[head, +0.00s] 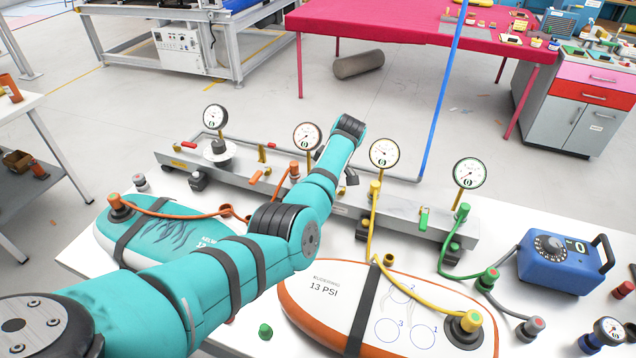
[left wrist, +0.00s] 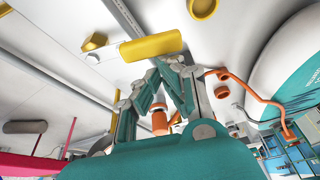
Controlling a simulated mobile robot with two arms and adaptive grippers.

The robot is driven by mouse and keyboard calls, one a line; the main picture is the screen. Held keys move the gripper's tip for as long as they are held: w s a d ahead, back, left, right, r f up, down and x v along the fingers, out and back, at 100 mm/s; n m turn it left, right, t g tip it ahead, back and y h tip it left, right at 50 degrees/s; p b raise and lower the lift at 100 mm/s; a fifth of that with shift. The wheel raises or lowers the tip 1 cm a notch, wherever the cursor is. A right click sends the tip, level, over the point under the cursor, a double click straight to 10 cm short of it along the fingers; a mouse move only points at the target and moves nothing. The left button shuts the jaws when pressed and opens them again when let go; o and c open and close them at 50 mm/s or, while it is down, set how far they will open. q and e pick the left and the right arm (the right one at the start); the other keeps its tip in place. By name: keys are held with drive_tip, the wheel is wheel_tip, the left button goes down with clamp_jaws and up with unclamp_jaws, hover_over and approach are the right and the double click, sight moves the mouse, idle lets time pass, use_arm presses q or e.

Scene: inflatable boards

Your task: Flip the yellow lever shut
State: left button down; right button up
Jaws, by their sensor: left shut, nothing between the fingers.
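The yellow lever (left wrist: 150,47) is a flat bar in the left wrist view, lying across the picture just beyond my fingertips. My left gripper (left wrist: 172,66) is shut and empty, its tips close to the lever's edge; I cannot tell whether they touch it. In the head view my teal left arm reaches over the grey manifold rail (head: 448,228) and hides this lever and most of the gripper. My right gripper is not in view.
Pressure gauges, such as the yellow-fitted one (head: 384,153), stand along the rail. An orange lever (head: 256,177) and a green lever (head: 423,218) flank my arm. Inflatable boards (head: 300,293), hoses and a blue pump (head: 556,268) crowd the white table.

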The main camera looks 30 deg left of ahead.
use_arm(q)
drive_tip(key=shift+s+d+p, duration=0.35)
drive_tip(key=shift+d, duration=0.35)
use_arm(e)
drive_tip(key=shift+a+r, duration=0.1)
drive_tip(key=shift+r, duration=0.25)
use_arm(q)
drive_tip(key=shift+d, duration=0.15)
drive_tip(key=a+p, duration=0.2)
drive_tip(key=a, duration=0.3)
drive_tip(key=d+b+v, duration=0.1)
drive_tip(key=b+v, duration=0.1)
drive_tip(key=v, duration=0.8)
drive_tip(key=shift+w+b, duration=0.15)
drive_tip(key=shift+b, duration=0.25)
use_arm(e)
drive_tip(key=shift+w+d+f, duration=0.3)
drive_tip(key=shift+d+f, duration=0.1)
